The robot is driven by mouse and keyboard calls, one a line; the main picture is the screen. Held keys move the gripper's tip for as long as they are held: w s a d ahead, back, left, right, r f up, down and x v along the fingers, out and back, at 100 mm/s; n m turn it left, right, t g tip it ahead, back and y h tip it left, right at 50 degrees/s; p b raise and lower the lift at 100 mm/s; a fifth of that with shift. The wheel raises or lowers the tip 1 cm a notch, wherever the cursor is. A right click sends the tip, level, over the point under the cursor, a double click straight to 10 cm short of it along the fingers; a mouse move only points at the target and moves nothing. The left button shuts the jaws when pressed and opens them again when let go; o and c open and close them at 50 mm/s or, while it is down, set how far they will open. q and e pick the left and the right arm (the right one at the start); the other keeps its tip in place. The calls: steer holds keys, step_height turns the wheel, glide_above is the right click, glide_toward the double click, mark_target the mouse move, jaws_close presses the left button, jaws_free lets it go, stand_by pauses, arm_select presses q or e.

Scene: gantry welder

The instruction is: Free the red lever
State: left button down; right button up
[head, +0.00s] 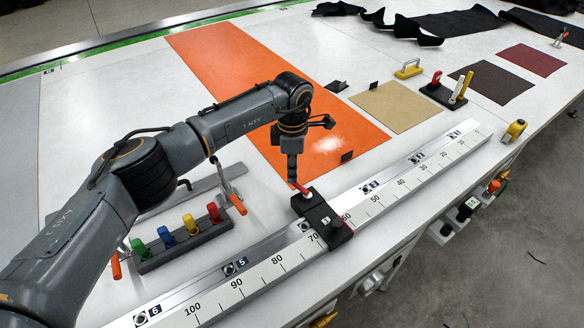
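A small red lever (299,188) sticks up at a tilt from a black clamp block (326,219) that sits across the long white ruler rail (283,262). My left gripper (293,179) points down at the lever's upper end, from above. Its fingertips are at or very near the lever; I cannot tell whether they touch it. The fingers look narrow from this side, so their opening is not clear. My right gripper is not in view.
A dark rack (185,248) with green, blue, yellow and red pieces stands left of the block. Orange-handled toggle clamps (236,202) stand near it. An orange sheet (232,60) lies flat behind my arm. Another black base (441,96) holds red, white and yellow handles at the right.

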arm_select(q)
steer(key=shift+s, duration=0.1)
steer(key=shift+a+n+b, duration=0.15)
steer(key=shift+n+b, duration=0.2)
steer(key=shift+n, duration=0.05)
steer(key=shift+s+a+f+n+b, duration=0.1)
steer(key=shift+s+a+n+b, duration=0.15)
steer(key=shift+n+b, duration=0.35)
steer(key=shift+s+n+b, duration=0.95)
steer(key=shift+n+b, duration=0.35)
steer(key=shift+n, duration=0.8)
steer(key=shift+s+n+b, duration=1)
steer(key=shift+n+b, duration=0.35)
steer(key=shift+n, duration=0.75)
steer(key=shift+s+n+b, duration=0.95)
steer(key=shift+n+b, duration=0.35)
steer(key=shift+n, duration=0.8)
